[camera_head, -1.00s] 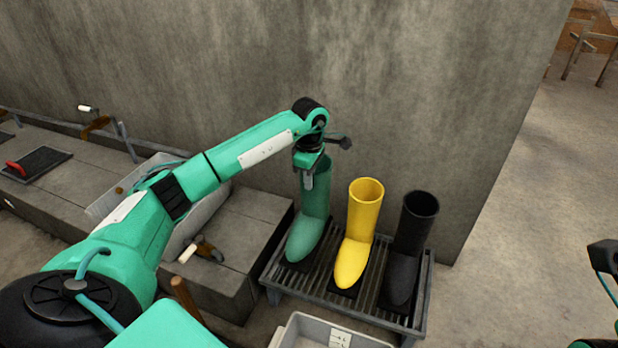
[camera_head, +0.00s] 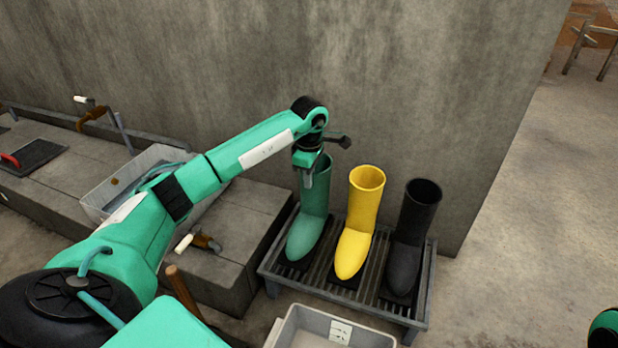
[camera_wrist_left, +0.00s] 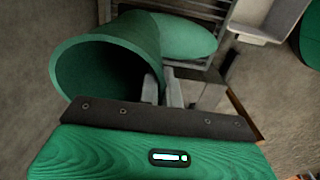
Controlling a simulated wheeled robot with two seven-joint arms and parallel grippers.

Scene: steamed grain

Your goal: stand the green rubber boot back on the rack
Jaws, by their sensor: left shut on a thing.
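The green rubber boot (camera_head: 310,222) stands upright on the left part of the slatted metal rack (camera_head: 390,318), its toe toward me. My left gripper (camera_head: 307,180) is at the top of its shaft, shut on the rim. In the left wrist view the boot's open top (camera_wrist_left: 110,65) fills the upper left, and the gripper's fingers (camera_wrist_left: 163,90) are at the rim's right side. The wall of the shaft between the fingers is mostly hidden. My right gripper is not in view.
A yellow boot (camera_head: 360,215) and a black boot (camera_head: 412,235) stand on the rack to the right. A grey bin (camera_head: 290,330) is in front. A concrete wall (camera_head: 400,80) rises close behind. A tap (camera_head: 208,243) and a grey basin (camera_head: 105,195) lie left.

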